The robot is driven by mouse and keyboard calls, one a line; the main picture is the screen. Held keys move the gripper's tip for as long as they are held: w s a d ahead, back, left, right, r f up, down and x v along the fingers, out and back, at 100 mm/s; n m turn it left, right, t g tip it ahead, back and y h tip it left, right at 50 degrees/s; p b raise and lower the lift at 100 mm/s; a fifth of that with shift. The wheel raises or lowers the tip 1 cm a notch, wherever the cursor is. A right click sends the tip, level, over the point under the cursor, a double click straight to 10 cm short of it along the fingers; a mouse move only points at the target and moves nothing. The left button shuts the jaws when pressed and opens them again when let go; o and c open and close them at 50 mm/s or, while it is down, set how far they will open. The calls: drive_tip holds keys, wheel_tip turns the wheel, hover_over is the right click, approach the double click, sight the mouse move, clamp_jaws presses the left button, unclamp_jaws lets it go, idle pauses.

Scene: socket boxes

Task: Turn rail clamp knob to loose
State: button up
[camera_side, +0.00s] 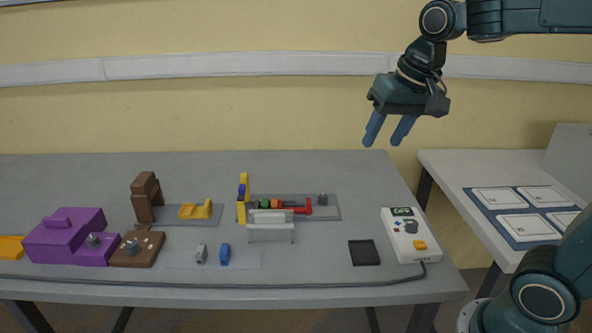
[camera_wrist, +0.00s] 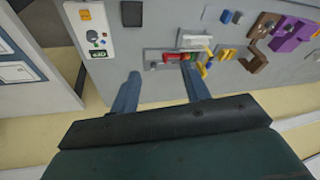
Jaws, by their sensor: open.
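In the wrist view the plate's red part (camera_wrist: 178,57) and the dark knob (camera_wrist: 153,66) show near the fingertips. No label shows which knob is the rail clamp's, and I cannot read its setting. My gripper (camera_side: 382,143) is open and empty, high above the table's back right; its fingers also show in the wrist view (camera_wrist: 160,70).
A purple box (camera_side: 62,238) and a brown block (camera_side: 145,255), both with dark knobs, stand at left. A white rack (camera_side: 271,233) stands before the fixture. A black tray (camera_side: 364,253) and a white meter (camera_side: 404,243) with a cable are at right.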

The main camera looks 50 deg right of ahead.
drive_tip(key=w+d+f+m+g, duration=0.15)
drive_tip(key=w+d+m, duration=0.25)
drive_tip(key=w, duration=0.6)
drive_tip(key=m+g, duration=0.3)
drive_tip(key=m, duration=0.5)
hover_over(323, 196)
wheel_tip(323, 196, down, 16)
drive_tip(key=shift+w+d+f+m+t, duration=0.1)
drive_tip(key=shift+w+f+m+t, duration=0.15)
drive_tip(key=shift+f, duration=0.2)
drive_tip(key=shift+f, duration=0.15)
wheel_tip(323, 196, down, 14)
drive_tip(key=shift+s+r, duration=0.1)
drive_tip(key=shift+r, duration=0.1)
drive_tip(key=c, duration=1)
